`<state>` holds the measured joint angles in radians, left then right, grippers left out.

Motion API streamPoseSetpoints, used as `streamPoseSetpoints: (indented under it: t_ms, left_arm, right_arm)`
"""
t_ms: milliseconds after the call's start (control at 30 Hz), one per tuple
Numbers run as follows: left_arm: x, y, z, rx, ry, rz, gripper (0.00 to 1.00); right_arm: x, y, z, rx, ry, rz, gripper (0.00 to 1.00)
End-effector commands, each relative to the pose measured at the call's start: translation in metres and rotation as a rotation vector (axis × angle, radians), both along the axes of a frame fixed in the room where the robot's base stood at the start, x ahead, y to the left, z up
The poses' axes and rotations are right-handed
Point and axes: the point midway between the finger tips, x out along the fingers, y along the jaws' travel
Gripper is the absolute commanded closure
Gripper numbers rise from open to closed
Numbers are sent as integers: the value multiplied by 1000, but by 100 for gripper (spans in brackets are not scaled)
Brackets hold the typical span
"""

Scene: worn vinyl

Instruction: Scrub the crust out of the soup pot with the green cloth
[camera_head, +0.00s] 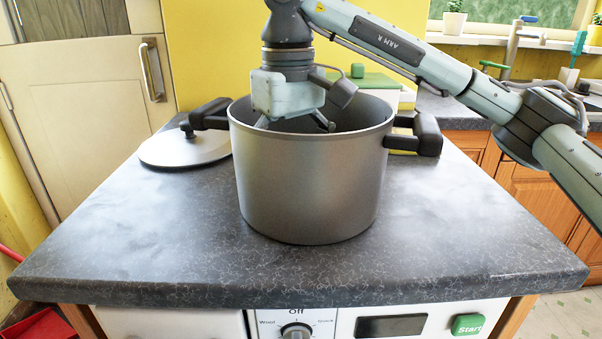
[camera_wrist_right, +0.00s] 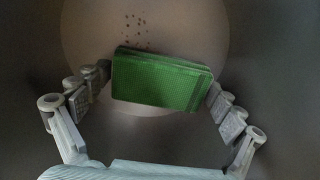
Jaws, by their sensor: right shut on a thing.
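The soup pot (camera_head: 308,190) is a tall grey metal pot with black handles, upright on the dark countertop. My right gripper (camera_head: 296,124) reaches down into its mouth, and the fingertips are hidden behind the rim in the head view. In the right wrist view the gripper (camera_wrist_right: 160,88) is shut on the folded green cloth (camera_wrist_right: 160,80), with a finger at each end. The cloth is inside the pot, over the paler round bottom (camera_wrist_right: 195,30). A patch of dark brown crust specks (camera_wrist_right: 135,30) shows on the bottom just beyond the cloth. I cannot tell whether the cloth touches the bottom. My left gripper is not in view.
A round grey lid (camera_head: 185,150) lies on the counter left of the pot. The countertop (camera_head: 450,230) is clear in front and to the right. Behind the pot is a green board (camera_head: 365,82). A washing machine front with a dial (camera_head: 296,331) is below the counter edge.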

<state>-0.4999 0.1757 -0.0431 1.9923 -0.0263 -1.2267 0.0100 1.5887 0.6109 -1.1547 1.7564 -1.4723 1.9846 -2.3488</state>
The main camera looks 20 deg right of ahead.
Motion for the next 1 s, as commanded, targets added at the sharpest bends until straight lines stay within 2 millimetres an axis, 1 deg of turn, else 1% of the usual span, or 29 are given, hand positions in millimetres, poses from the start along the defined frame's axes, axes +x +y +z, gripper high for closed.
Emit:
streamPoseSetpoints:
  t_ms: [267, 367, 800, 1000]
  left_arm:
    - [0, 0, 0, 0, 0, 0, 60]
    - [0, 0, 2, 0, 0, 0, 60]
    - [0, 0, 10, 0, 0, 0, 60]
    - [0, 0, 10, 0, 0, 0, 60]
  right_arm:
    - [0, 2, -1, 1, 1, 1, 29]
    - [2, 7, -1, 1, 1, 2, 29]
    - [14, 44, 0, 0, 2, 2, 29]
    - [16, 50, 0, 1, 1, 1, 29]
